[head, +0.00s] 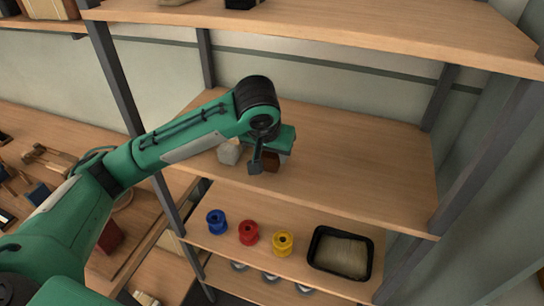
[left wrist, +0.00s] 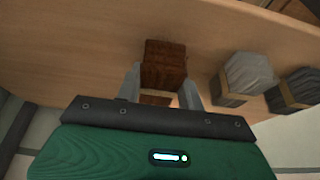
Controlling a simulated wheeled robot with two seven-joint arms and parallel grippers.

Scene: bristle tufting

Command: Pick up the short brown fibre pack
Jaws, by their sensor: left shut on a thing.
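The short brown fibre pack (left wrist: 165,64) stands on the wooden shelf in the left wrist view, with a pale band around its lower part. My left gripper (left wrist: 161,88) has one finger on each side of the pack and is shut on it. In the head view my left gripper (head: 269,163) is low over the middle shelf, and a small part of the brown pack (head: 272,160) shows between the fingers. Whether the pack touches the shelf I cannot tell. My right gripper is in neither view.
Blue (head: 216,222), red (head: 248,232) and yellow (head: 283,244) spools and a black tray (head: 316,258) are on the shelf below. The middle shelf (head: 370,170) is clear on the right.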

